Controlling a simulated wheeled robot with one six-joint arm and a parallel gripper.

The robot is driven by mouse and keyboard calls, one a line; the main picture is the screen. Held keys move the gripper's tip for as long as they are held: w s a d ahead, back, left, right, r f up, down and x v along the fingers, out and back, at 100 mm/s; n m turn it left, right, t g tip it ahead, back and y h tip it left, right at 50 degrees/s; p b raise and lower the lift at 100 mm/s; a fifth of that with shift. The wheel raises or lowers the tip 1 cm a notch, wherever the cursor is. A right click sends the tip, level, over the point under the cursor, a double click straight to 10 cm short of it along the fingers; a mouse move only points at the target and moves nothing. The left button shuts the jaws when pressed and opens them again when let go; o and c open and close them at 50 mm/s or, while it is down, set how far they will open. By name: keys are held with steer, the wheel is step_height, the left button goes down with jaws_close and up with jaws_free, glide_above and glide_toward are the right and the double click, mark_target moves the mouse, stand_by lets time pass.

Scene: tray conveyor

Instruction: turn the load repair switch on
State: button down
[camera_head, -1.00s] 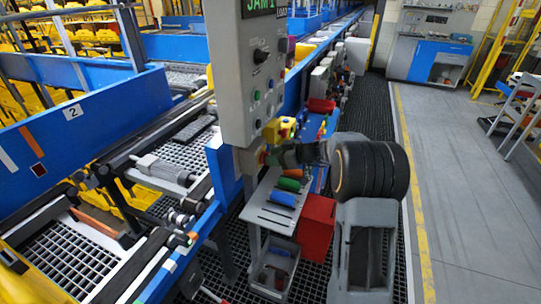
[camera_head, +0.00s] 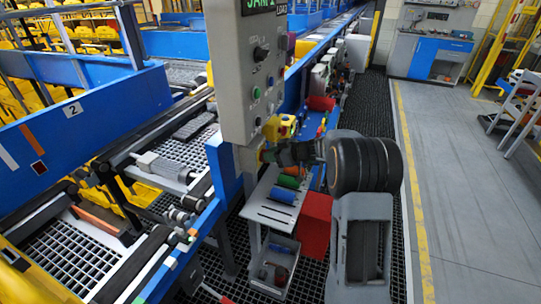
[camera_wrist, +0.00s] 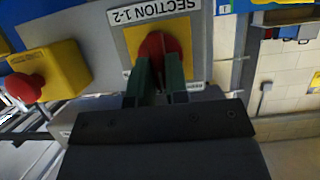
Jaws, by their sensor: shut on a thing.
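A red knob (camera_wrist: 158,45) sits on a yellow plate (camera_wrist: 131,38) under a label reading SECTION 1-2. My gripper (camera_wrist: 160,73) is shut on this red knob, with a green finger on each side of it. In the head view, my gripper (camera_head: 268,155) reaches the lower end of the grey control panel (camera_head: 232,95), and the knob is mostly hidden there. The panel carries a black rotary knob (camera_head: 261,52) and a green button (camera_head: 256,92). I can read no label saying load repair.
A yellow box (camera_wrist: 62,68) with a red button (camera_wrist: 25,88) is beside my gripper. Below are a shelf (camera_head: 262,215) with coloured cylinders and a red bin (camera_head: 314,224).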

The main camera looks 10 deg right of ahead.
steer(key=shift+f+b, duration=0.15)
steer(key=shift+b, duration=0.5)
steer(key=shift+w+d+f+m+g+y+b, duration=0.15)
steer(key=shift+m+g+y+b, duration=0.65)
steer(key=shift+m, duration=1.45)
steer(key=shift+w+d+f+m+g+y+b, duration=0.15)
steer(key=shift+m+g+y+b, duration=0.45)
steer(key=shift+m+y, duration=1.2)
steer(key=shift+w+d+f+m+g+y+b, duration=0.1)
steer(key=shift+w+m+g+y+b, duration=0.6)
steer(key=shift+m, duration=1.95)
steer(key=shift+s+t, duration=0.3)
steer(key=shift+s, duration=0.15)
steer(key=c, duration=1.1)
jaws_free()
